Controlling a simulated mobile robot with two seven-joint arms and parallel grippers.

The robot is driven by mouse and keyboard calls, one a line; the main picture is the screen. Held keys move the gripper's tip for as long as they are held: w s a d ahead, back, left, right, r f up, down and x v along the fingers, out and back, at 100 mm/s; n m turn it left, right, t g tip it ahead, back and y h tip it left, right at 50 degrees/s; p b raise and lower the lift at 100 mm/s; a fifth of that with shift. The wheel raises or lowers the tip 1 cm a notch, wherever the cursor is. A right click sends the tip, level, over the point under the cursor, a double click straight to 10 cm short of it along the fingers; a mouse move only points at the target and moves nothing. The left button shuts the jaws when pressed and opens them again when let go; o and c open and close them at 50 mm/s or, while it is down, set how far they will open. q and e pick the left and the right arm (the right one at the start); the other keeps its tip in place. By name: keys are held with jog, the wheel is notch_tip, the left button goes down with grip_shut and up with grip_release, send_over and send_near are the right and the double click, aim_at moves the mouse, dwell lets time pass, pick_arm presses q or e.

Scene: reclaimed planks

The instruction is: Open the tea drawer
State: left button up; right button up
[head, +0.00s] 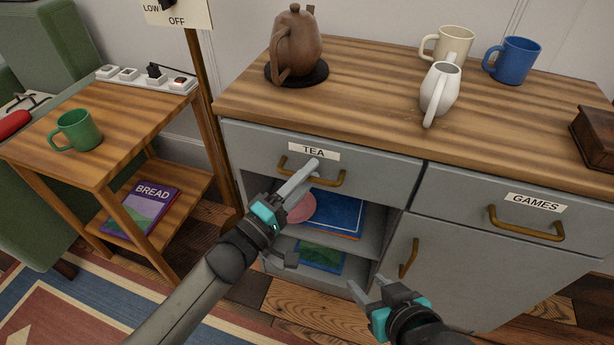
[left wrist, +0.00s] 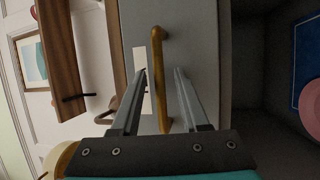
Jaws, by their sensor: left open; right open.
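The tea drawer (head: 255,150) is the grey top-left drawer of the cabinet, and its front looks shut. It carries a "TEA" label (head: 314,151) and a brass bar handle (head: 328,183). My left gripper (head: 312,170) is open at this handle and hides part of it in the head view. In the left wrist view, the handle (left wrist: 160,85) lies between the two spread fingers of my left gripper (left wrist: 162,72); contact cannot be told. My right gripper (head: 368,284) is open and empty, low in front of the cabinet.
The games drawer (head: 450,208) and a cupboard door with a handle (head: 408,258) are to the right. Below the tea drawer is an open shelf with books (head: 340,215). A teapot (head: 300,45) and mugs stand on top. A side table (head: 110,120) stands left.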

pick_arm(q)
grip_shut()
dwell(1.3)
